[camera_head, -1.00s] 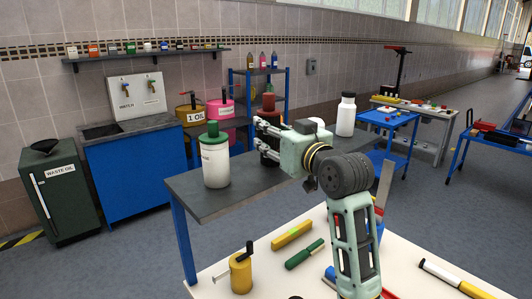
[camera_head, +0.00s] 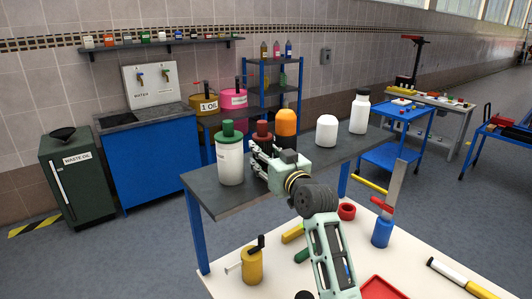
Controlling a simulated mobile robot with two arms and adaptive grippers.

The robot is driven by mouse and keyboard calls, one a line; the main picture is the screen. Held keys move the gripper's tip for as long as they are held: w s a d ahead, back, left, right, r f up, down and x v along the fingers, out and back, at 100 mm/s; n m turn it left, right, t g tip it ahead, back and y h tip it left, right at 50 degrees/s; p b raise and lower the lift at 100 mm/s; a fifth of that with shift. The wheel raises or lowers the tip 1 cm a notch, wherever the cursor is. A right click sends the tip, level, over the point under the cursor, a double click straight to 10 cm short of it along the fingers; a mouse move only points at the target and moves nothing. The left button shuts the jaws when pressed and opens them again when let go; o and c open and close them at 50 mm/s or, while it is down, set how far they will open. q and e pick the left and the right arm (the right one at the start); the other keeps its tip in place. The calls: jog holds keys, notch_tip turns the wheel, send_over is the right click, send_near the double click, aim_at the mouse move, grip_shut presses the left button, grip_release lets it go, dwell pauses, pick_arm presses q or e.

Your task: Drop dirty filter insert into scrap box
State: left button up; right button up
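A dark cylinder with a red-brown top (camera_head: 262,131), which looks like the dirty filter insert, stands out beside a white cylinder with a green top (camera_head: 230,160). My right gripper (camera_head: 262,160) comes up from the bottom and points left. Its fingers appear closed around the dark cylinder and hide most of its body. I cannot tell whether the cylinder's bottom touches the grey bench (camera_head: 222,200). My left gripper is not in view. I cannot make out a scrap box.
An orange-topped dark cylinder (camera_head: 287,122), a white domed cylinder (camera_head: 327,130) and a white bottle with a black cap (camera_head: 360,112) stand on the bench to the right. The white table (camera_head: 290,268) in front holds several tools and a red tray (camera_head: 385,288).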

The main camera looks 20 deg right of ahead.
jog(key=shift+f, duration=0.1)
jog(key=o, duration=0.9)
